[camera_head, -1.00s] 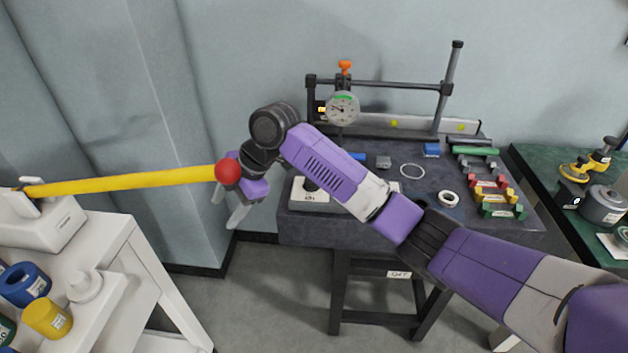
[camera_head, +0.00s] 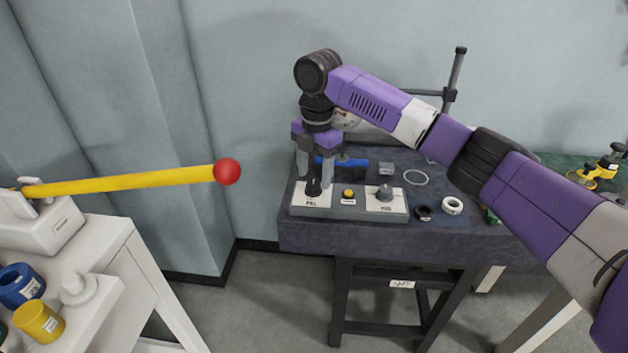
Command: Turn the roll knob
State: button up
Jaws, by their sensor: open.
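A control box (camera_head: 362,213) with a pale top stands near the front left of the dark table. At its left end is a black knob (camera_head: 313,189) with a small label below it that I cannot read for certain. At its right end is a grey pointer knob (camera_head: 384,193), and a yellow button (camera_head: 348,193) lies between the two. My gripper (camera_head: 316,176) points straight down over the black knob. Its fingers are open, one on each side of the knob; contact is not clear.
A yellow bar with a red ball end (camera_head: 227,171) reaches out from the left bench, left of my gripper. A blue block (camera_head: 350,166) lies behind the box. Rings (camera_head: 452,205) lie to its right.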

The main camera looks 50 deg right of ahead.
aim_at(313, 188)
jog(key=shift+w+f, duration=0.1)
jog(key=shift+f, duration=1.25)
grip_shut()
